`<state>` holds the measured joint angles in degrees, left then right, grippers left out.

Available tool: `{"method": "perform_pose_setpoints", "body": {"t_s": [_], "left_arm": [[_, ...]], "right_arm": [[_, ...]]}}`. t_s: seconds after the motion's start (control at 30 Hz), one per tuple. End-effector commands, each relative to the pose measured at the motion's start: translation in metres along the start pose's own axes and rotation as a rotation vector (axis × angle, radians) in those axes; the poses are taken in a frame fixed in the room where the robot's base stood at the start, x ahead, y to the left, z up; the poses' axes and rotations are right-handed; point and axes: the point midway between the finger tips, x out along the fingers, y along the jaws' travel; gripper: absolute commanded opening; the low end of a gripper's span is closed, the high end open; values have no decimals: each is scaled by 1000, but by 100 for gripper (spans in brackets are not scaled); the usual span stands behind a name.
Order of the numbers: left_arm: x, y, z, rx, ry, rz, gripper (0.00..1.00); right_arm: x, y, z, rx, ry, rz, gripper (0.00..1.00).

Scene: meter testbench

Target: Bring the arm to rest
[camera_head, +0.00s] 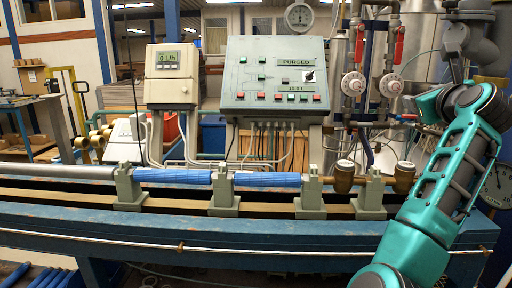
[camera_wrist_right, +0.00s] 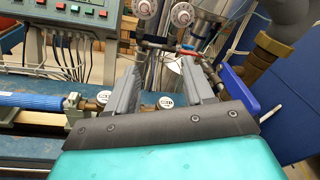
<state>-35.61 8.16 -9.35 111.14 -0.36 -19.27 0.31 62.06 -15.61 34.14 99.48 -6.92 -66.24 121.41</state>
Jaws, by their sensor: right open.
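My teal right arm (camera_head: 445,190) rises along the right side of the head view, bent at an elbow near the upper right. In the right wrist view my right gripper (camera_wrist_right: 158,75) is open, its two grey fingers apart. Nothing is held between them. Beyond and below the fingers are two brass meters, one at the left finger (camera_wrist_right: 103,98) and one in the gap (camera_wrist_right: 166,102). My left arm and gripper are out of view.
The blue bench (camera_head: 180,245) carries a pipe line with blue sections (camera_head: 172,176), grey clamps (camera_head: 224,192) and brass meters (camera_head: 344,178). Behind stand a control panel (camera_head: 276,75) reading "PURGED", a flow display (camera_head: 172,75) and red-handled valves (camera_head: 398,45). A dial gauge (camera_head: 497,185) is right of my arm.

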Motion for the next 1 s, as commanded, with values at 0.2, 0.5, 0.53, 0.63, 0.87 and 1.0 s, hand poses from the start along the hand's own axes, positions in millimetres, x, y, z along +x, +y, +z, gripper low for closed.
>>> {"method": "perform_pose_setpoints", "body": {"t_s": [0.2,0.5,0.53,0.63,0.87,1.0], "left_arm": [[1,-1,-2,1,5,-1,43],[0,0,0,0,0,0,43],[-1,0,0,0,-1,0,43],[-1,0,2,-1,-3,0,43],[-2,0,2,-1,-5,0,43],[-2,0,2,-1,-5,0,43]], "right_arm": [[7,39,-94,-523,105,-10,52],[-22,124,-227,-1355,149,126,52],[-27,134,-240,-1436,143,149,52],[-52,168,-282,-1697,102,228,52],[-136,250,-373,-2235,-114,430,52],[-203,294,-416,-2487,-320,532,52]]}}
